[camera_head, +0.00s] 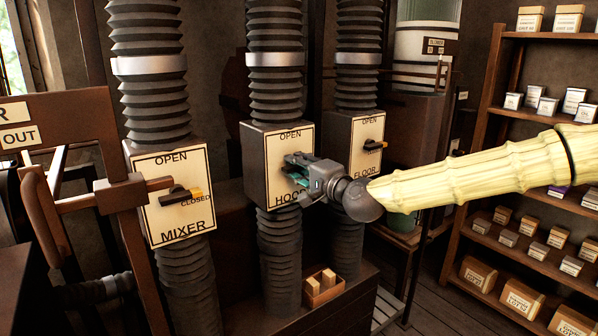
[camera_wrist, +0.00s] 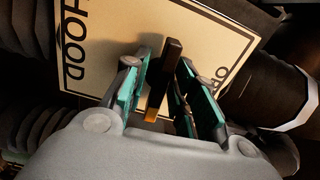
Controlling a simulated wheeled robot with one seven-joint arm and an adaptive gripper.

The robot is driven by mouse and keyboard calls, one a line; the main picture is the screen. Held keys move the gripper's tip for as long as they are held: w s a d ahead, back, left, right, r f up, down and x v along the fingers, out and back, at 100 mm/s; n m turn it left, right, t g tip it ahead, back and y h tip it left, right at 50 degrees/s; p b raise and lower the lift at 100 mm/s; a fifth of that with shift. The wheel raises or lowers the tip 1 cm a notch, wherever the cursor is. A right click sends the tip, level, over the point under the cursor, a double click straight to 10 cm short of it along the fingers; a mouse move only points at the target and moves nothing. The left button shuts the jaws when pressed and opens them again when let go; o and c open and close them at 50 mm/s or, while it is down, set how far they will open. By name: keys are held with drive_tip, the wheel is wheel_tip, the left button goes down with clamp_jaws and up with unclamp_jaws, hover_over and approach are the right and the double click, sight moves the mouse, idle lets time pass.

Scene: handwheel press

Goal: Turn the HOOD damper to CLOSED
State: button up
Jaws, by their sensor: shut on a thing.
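The HOOD damper panel (camera_head: 254,178) is a cream plate on a dark box, with OPEN at its top and HOOD at its bottom. It also fills the upper wrist view (camera_wrist: 110,40). My gripper (camera_head: 298,176) is at the panel's middle and hides its lever and CLOSED mark in the head view. In the wrist view the black lever (camera_wrist: 171,62) with an orange end stands between my green-padded fingers (camera_wrist: 162,68), which are shut on it. The orange end points towards the panel's right side, slightly towards the HOOD name.
The MIXER panel (camera_head: 165,218) is to the left and the FLOOR panel (camera_head: 366,140) to the right, close to my gripper; both have orange-tipped levers. A brown wooden frame (camera_head: 110,195) stands at the left. Shelves (camera_head: 500,110) with small boxes stand at the right.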

drive_tip(key=shift+d+m, duration=0.1)
drive_tip(key=shift+m, duration=0.4)
drive_tip(key=o, duration=0.7)
drive_tip(key=shift+c, duration=0.2)
drive_tip(key=v, duration=1.2)
drive_tip(key=shift+w, duration=0.1)
